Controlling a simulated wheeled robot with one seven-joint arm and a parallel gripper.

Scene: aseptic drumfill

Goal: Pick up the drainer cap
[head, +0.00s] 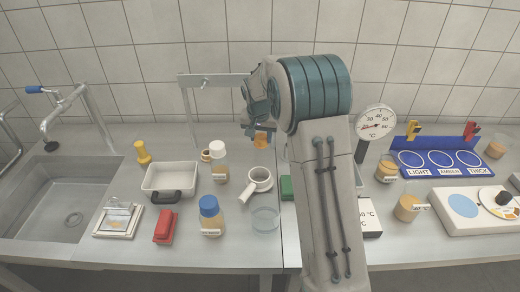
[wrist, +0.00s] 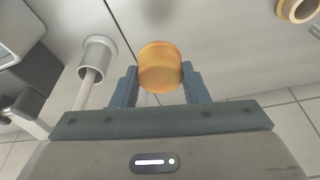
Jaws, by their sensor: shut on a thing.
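My gripper (wrist: 160,85) is shut on an orange, round, cap-like piece (wrist: 160,67), which I take to be the drainer cap. The piece sits between the two fingers, its sides against them, and sticks out beyond their tips. In the head view my gripper (head: 261,130) points down, and the orange piece (head: 262,141) shows at its tips, above the back of the counter. I cannot tell the exact height of the piece over the counter.
A white cup with a handle (head: 260,180), a white-capped bottle (head: 219,165), a blue-capped bottle (head: 210,216) and a glass dish (head: 265,219) stand nearby. A metal frame (head: 190,110) rises behind. The sink (head: 55,190) is at left. A dial thermometer (head: 375,122) stands right of my arm.

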